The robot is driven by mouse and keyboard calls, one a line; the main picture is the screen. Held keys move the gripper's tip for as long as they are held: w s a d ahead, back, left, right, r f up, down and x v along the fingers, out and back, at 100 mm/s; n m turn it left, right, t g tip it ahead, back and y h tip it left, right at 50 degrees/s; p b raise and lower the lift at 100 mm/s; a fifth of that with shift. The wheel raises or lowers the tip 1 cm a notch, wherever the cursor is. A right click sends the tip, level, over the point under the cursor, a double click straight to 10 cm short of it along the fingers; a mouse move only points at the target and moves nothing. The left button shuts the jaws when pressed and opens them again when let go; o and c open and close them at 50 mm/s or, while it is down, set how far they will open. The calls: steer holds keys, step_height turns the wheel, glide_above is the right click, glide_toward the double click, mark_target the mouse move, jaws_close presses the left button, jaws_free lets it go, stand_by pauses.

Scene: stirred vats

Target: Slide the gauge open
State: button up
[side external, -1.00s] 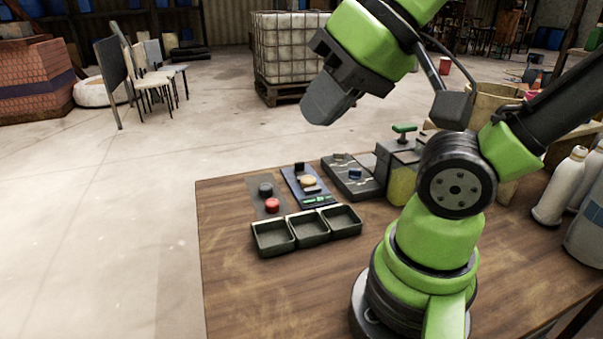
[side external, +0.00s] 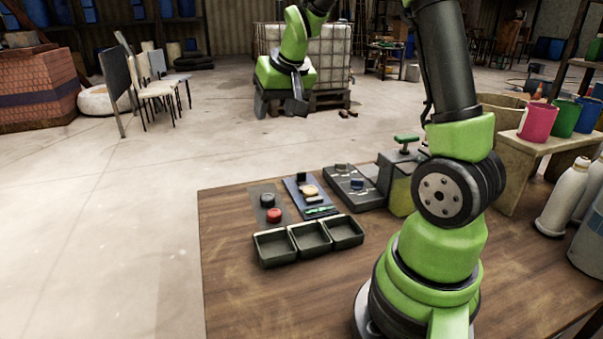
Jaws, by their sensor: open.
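I cannot tell for sure which part is the gauge. A dark grey panel (side external: 338,198) on the table carries a small dark slider piece (side external: 342,167) and a blue knob (side external: 357,184), both small in this view. To its left a blue panel (side external: 292,186) carries a black knob (side external: 301,177), a yellow round piece (side external: 310,190) and a green piece (side external: 318,210). My gripper (side external: 280,104) is open and empty. It hangs in the air, beyond the table's far edge in the picture, clear of the panels.
A grey plate with a black button (side external: 267,200) and a red button (side external: 274,214) lies at left. Three dark trays (side external: 273,263) stand in front. The wooden table (side external: 240,300) is bare at front left.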

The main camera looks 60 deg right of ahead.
steer(key=w+d+f+m+g, duration=0.1)
steer(key=d+f, duration=0.6)
steer(key=d, duration=0.1)
steer(key=h, duration=0.1)
glide_toward(304, 181)
steer(key=shift+m+g, duration=0.3)
steer(key=shift+g, duration=0.1)
steer(key=w+d+f, duration=0.1)
steer(key=f, duration=0.1)
steer(key=w+d+f, duration=0.1)
steer(key=f, duration=0.1)
steer(key=w+f, duration=0.2)
steer(key=shift+d+f, duration=0.2)
steer(key=shift+d, duration=0.2)
